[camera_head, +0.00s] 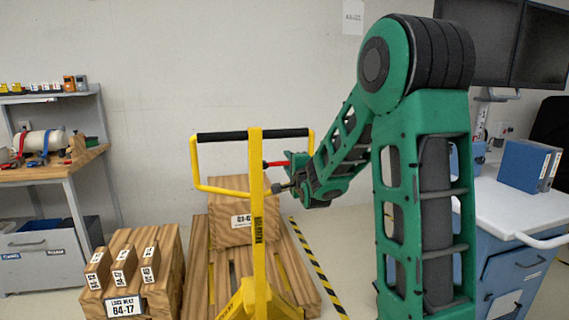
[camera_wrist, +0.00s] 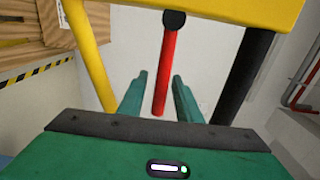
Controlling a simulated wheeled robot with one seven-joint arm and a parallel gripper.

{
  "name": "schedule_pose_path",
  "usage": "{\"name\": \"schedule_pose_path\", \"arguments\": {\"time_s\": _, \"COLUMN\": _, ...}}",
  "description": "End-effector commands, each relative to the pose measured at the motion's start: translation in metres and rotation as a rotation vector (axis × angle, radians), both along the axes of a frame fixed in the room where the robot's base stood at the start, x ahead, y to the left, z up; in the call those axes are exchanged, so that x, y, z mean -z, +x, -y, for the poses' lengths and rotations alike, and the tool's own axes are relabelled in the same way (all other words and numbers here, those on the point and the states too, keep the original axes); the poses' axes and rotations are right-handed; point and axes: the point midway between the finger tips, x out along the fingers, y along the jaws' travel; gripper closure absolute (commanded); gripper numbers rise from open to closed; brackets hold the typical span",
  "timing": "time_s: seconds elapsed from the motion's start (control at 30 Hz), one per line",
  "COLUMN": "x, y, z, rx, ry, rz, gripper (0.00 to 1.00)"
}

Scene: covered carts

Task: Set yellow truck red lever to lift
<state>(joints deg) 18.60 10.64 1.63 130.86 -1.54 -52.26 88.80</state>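The yellow truck (camera_head: 258,215) is a pallet truck with a loop handle and a black grip bar (camera_head: 230,135), standing in the middle of the head view. Its red lever (camera_wrist: 168,70) hangs from a black knob (camera_wrist: 174,19) in the wrist view. In the head view the red lever (camera_head: 277,163) shows as a short bar right of the yellow post. My gripper (camera_wrist: 160,90) is open, its two green fingers on either side of the lever's free end in the picture. I cannot tell whether they touch it.
A wooden crate (camera_head: 228,225) stands on a wooden pallet (camera_head: 205,270) behind the truck. Another wooden block stack (camera_head: 160,245) is at the lower left. A blue cart with a white top (camera_head: 520,208) stands at the right, and a workbench (camera_head: 55,167) at the left.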

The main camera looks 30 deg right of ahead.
Motion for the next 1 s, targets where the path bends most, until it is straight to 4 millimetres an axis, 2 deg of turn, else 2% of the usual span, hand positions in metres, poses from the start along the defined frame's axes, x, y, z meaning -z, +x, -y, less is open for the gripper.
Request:
{"name": "schedule_pose_path", "arguments": {"time_s": 0.2, "x": 0.001, "y": 0.022, "z": 0.007, "rx": 0.001, "ry": -0.001, "rz": -0.001, "gripper": 0.69}}
{"name": "schedule_pose_path", "arguments": {"time_s": 0.57, "x": 0.000, "y": 0.026, "z": 0.008, "rx": 0.001, "ry": -0.001, "rz": -0.001, "gripper": 0.69}}
{"name": "schedule_pose_path", "arguments": {"time_s": 0.63, "x": 0.000, "y": 0.026, "z": 0.008, "rx": 0.001, "ry": -0.001, "rz": -0.001, "gripper": 0.81}}
{"name": "schedule_pose_path", "arguments": {"time_s": 0.7, "x": 0.000, "y": 0.026, "z": 0.008, "rx": 0.001, "ry": -0.001, "rz": -0.001, "gripper": 0.97}}
{"name": "schedule_pose_path", "arguments": {"time_s": 0.73, "x": 0.000, "y": 0.026, "z": 0.008, "rx": 0.001, "ry": -0.001, "rz": -0.001, "gripper": 1.00}}
{"name": "schedule_pose_path", "arguments": {"time_s": 0.9, "x": 0.001, "y": 0.026, "z": 0.009, "rx": 0.002, "ry": 0.001, "rz": -0.002, "gripper": 1.00}}
{"name": "schedule_pose_path", "arguments": {"time_s": 1.0, "x": 0.003, "y": 0.024, "z": 0.017, "rx": 0.010, "ry": 0.014, "rz": 0.001, "gripper": 1.00}}
